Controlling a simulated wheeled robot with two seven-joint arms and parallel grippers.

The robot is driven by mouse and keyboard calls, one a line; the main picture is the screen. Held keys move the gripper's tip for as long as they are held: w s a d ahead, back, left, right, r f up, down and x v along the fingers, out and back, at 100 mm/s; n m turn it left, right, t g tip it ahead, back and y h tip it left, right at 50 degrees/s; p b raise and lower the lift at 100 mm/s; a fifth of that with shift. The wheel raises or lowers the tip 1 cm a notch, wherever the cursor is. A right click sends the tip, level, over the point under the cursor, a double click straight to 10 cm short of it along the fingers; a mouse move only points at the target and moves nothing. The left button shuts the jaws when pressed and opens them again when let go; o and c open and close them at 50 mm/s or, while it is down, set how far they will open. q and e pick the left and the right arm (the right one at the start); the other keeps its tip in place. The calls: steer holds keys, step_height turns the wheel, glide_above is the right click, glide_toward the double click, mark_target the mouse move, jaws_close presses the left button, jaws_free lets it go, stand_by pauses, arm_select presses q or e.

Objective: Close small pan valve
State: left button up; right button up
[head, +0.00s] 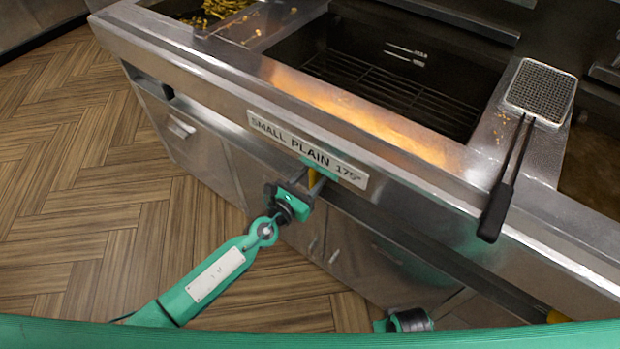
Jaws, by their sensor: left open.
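The small pan (380,75) is a dark rectangular fryer well with a wire rack inside, behind a front label reading "SMALL PLAIN 175°" (305,150). The gripper and the edge hide most of the valve.
A frying basket (541,92) rests on the counter at the right, its black handle (495,212) jutting over the front edge. Another yellow handle (558,317) shows at the lower right. Steel cabinet doors (190,145) stand below the counter. The wooden floor (80,190) at the left is clear.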

arm_select(q)
jaws_close()
stand_by(0.3)
steer(key=n+b, duration=0.1)
steer(key=n, duration=0.1)
steer(key=shift+w+a+f+n, duration=0.1)
steer(key=shift+n, duration=0.3)
steer(key=shift+a+n, duration=0.1)
steer(key=shift+n, duration=0.8)
steer(key=shift+w+a+f+n, duration=0.1)
steer(key=shift+n, duration=0.8)
arm_select(e)
step_height(320, 180, up, 4)
arm_select(q)
steer(key=shift+w+a+f+n+p, duration=0.1)
steer(key=shift+f+n+p, duration=0.1)
steer(key=shift+n, duration=1.75)
steer(key=shift+w+a+f+n+p, duration=0.1)
steer(key=shift+f+n+p, duration=0.1)
steer(key=shift+n, duration=1.8)
steer(key=shift+w+a+f+n+p, duration=0.1)
steer(key=shift+f+n+p, duration=0.1)
steer(key=shift+n, duration=1.75)
arm_select(e)
steer(key=shift+s+f, duration=0.15)
steer(key=shift+f, duration=2.15)
